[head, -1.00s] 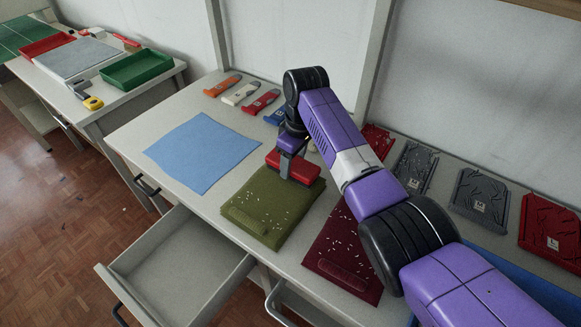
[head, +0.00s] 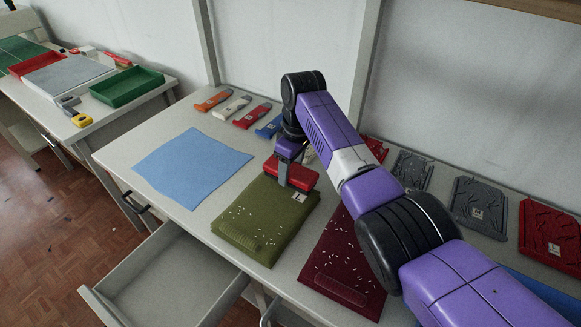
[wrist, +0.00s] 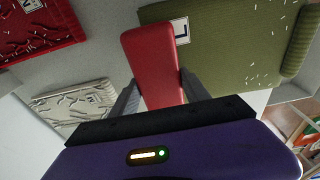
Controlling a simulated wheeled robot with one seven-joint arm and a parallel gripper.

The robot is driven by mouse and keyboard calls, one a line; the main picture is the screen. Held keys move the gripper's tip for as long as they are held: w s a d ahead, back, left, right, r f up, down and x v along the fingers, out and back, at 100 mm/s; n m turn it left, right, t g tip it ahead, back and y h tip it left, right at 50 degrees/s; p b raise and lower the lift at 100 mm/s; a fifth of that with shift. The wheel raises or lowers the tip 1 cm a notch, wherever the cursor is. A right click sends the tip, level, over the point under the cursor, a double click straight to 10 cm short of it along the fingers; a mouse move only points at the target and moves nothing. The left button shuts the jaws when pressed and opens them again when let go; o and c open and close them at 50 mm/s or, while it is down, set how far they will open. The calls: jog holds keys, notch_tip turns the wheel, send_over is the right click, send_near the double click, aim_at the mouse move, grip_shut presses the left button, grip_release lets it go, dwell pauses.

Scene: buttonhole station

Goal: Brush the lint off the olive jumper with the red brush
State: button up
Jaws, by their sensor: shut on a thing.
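The olive jumper (head: 287,222) lies folded flat on the table, with a pale label near its far end. White lint flecks lie mostly on its near half; it also shows in the wrist view (wrist: 225,62), with lint toward the right. My gripper (head: 286,163) is shut on the red brush (head: 296,174), at the jumper's far edge. In the wrist view the brush (wrist: 155,55) sits between both fingers and overlaps the jumper's edge next to the label. Its underside is hidden, so I cannot tell whether it touches the cloth.
A maroon folded garment (head: 340,262) with lint lies just right of the jumper. A blue cloth (head: 190,165) lies left. Several handled tools (head: 250,115) line the back. An open drawer (head: 170,280) juts out in front.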

aim_at(256, 217)
jog(key=shift+s+a+p, duration=0.5)
jog(key=shift+s+p, duration=0.25)
jog(key=shift+p, duration=0.1)
jog(key=shift+s+a+r+p, duration=0.15)
jog(key=shift+s+a+p, duration=0.25)
jog(key=shift+p, duration=0.5)
jog(key=shift+s+a+p, duration=0.2)
jog(key=shift+s+p, duration=0.05)
jog(key=shift+p, duration=0.15)
jog(key=shift+s, duration=0.1)
jog(key=shift+s+a+p, duration=0.35)
jog(key=shift+p, duration=0.4)
jog(key=shift+s+a+f+p, duration=0.25)
jog(key=shift+s+a+p, duration=0.55)
jog(key=shift+s+p, duration=0.4)
jog(key=shift+s+a+r+p, duration=0.1)
jog(key=shift+s+a+p, duration=0.45)
jog(key=shift+p, duration=0.45)
jog(key=shift+s+a, duration=0.6)
jog(key=shift+s, duration=0.25)
jog(key=shift+s+a, duration=0.6)
jog(key=shift+s, duration=0.2)
jog(key=shift+s+a, duration=0.6)
jog(key=shift+s, duration=0.15)
